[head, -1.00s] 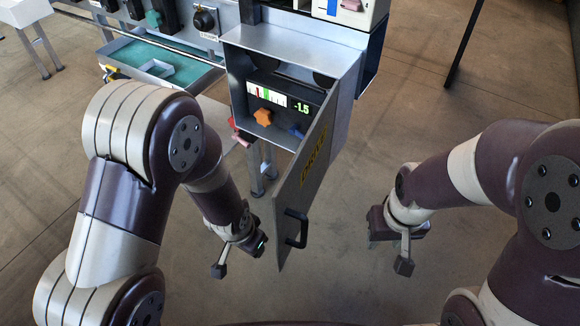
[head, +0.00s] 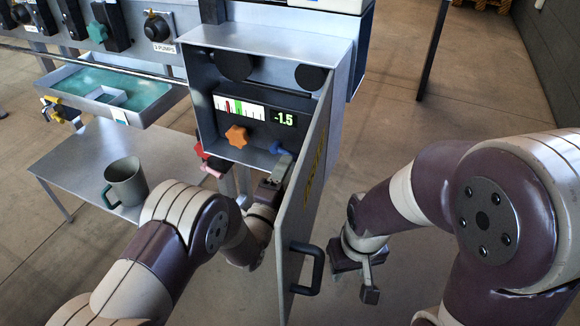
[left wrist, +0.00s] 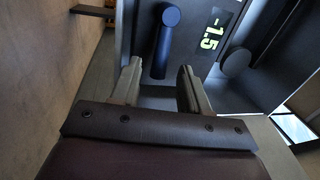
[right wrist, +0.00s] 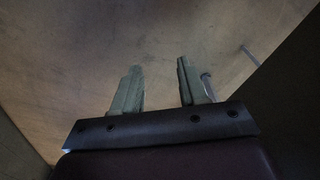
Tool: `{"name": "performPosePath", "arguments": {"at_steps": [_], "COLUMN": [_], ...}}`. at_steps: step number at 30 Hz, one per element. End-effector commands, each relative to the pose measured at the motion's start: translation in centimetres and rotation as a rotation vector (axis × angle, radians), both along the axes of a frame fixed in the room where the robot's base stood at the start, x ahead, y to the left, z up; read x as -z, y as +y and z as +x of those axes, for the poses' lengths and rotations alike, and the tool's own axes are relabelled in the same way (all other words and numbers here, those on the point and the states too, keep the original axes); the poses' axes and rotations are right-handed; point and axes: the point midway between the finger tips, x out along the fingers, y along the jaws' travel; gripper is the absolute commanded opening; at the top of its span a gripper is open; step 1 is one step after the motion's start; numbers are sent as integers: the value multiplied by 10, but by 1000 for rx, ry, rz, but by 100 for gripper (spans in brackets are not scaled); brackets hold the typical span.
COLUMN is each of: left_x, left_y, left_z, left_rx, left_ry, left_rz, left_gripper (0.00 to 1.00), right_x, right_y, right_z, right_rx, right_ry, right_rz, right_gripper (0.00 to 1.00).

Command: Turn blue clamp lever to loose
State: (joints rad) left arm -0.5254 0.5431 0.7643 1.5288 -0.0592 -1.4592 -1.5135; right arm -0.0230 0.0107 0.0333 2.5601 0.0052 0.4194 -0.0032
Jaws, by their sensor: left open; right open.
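The blue clamp lever (head: 278,147) is at the lower right inside the open grey cabinet, below a display reading -1.5. In the left wrist view it is a dark blue bar with a round end (left wrist: 163,45). My left gripper (head: 283,165) is open at the cabinet's lower right opening, partly hidden by its own arm and the door. In the left wrist view its two fingers (left wrist: 160,72) stand either side of the lever's lower end, with gaps visible. My right gripper (head: 355,275) is open and empty, right of the door, over the floor.
The open cabinet door (head: 298,225) with a black handle (head: 308,270) stands between my arms. An orange star knob (head: 236,136) and a red knob (head: 200,150) are left of the lever. A grey mug (head: 126,182) stands on the low metal table (head: 75,165).

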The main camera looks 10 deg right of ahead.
Motion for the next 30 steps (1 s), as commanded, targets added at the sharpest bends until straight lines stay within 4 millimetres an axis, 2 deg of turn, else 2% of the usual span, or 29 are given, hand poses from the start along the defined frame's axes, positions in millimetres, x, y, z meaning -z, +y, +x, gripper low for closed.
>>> {"name": "performPosePath", "arguments": {"at_steps": [1, 6, 15, 19, 20, 30], "left_x": [1, -4, -7, -7, -7, -7], "left_y": [-5, -16, -18, -18, -18, -18], "left_z": [8, 24, 28, 27, 27, 33], "left_rx": [0, 0, -1, -1, -1, -1], "left_ry": [-2, 1, 2, 2, 2, 16], "left_rz": [-2, -1, -1, -1, -1, -22], "left_gripper": [45, 45, 45, 3, 0, 0], "right_x": [7, 11, 11, 11, 11, 12], "right_y": [0, 0, 0, 0, 0, 0], "right_z": [0, 0, 0, 0, 0, 0], "right_rx": [0, 0, 0, 0, 0, 0], "right_ry": [0, 0, 0, 0, 0, 0], "right_rz": [0, 0, 0, 0, 0, 0], "right_gripper": [43, 43, 43, 43, 43, 43]}}
